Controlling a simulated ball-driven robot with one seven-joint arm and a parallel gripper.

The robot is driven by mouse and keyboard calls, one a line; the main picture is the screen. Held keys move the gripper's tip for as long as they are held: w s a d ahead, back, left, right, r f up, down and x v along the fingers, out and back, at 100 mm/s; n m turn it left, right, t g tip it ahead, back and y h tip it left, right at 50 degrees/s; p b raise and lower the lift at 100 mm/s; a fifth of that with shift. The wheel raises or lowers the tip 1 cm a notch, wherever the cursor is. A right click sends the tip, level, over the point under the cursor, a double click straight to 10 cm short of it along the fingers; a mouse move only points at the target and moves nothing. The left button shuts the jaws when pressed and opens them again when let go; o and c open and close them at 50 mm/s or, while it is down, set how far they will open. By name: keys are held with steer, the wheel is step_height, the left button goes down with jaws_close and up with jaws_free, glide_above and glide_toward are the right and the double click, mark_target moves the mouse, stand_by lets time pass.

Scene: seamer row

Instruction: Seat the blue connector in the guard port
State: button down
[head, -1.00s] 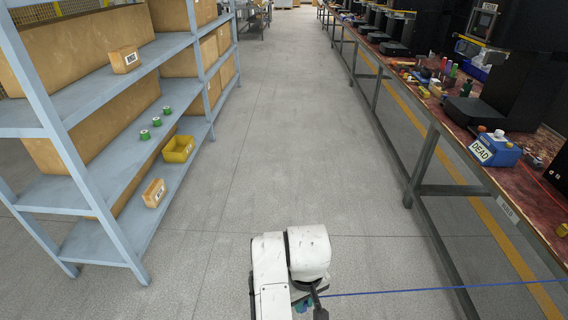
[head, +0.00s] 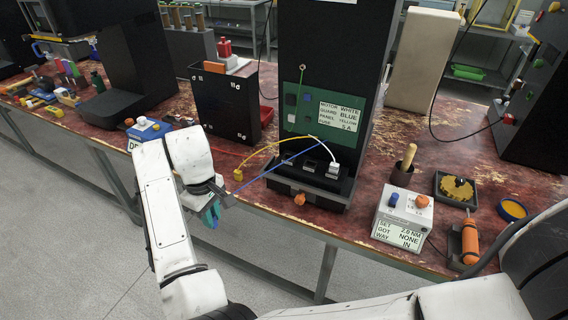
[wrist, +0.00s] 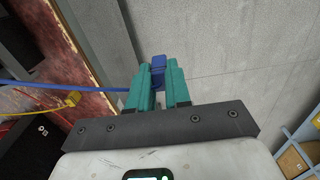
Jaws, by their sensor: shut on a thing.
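My gripper (wrist: 158,90) is shut on the blue connector (wrist: 158,68), which stands up between the teal fingers in the wrist view. In the head view my gripper (head: 212,212) hangs just off the bench's front edge, left of the black machine, and the connector is hard to make out. A blue cable (head: 280,167) runs from it to the machine. A placard (head: 339,113) reads MOTOR WHITE, GUARD BLUE, PANEL YELLOW, FUSE 5 A. A row of ports (head: 309,167) sits at the machine's foot. A white plug (head: 333,167) is at its right end. I cannot tell which port is guard.
A yellow connector (head: 238,175) lies on the red bench (head: 262,215), its cable crossing near the blue one. A dark box (head: 228,105) stands left of the machine. A tester box (head: 402,217), orange screwdriver (head: 470,240) and gear tray (head: 456,189) stand at right.

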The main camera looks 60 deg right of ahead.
steer(key=s+d+r+p, duration=0.1)
steer(key=d+r, duration=0.6)
steer(key=d, duration=0.4)
steer(key=d+r, duration=0.7)
steer(key=d, duration=0.3)
steer(key=s+d+f, duration=0.2)
steer(key=s+d, duration=0.1)
steer(key=s+d+f, duration=0.3)
steer(key=s+d+f+p, duration=0.1)
steer(key=s+d+f, duration=0.2)
steer(key=s, duration=0.1)
steer(key=shift+s, duration=0.1)
steer(key=shift+s+d+f, duration=0.4)
steer(key=shift+s+f, duration=0.05)
steer(key=shift+f, duration=0.25)
step_height(320, 180, down, 2)
steer(key=shift+s+f, duration=0.1)
steer(key=shift+f, duration=0.15)
steer(key=shift+s+a+f, duration=0.1)
steer(key=shift+f, duration=0.55)
steer(key=c, duration=1.1)
jaws_free()
steer(key=shift+f, duration=0.15)
steer(key=shift+c, duration=0.2)
steer(key=shift+o, duration=0.3)
steer(key=shift+r, duration=0.2)
steer(key=shift+r, duration=0.25)
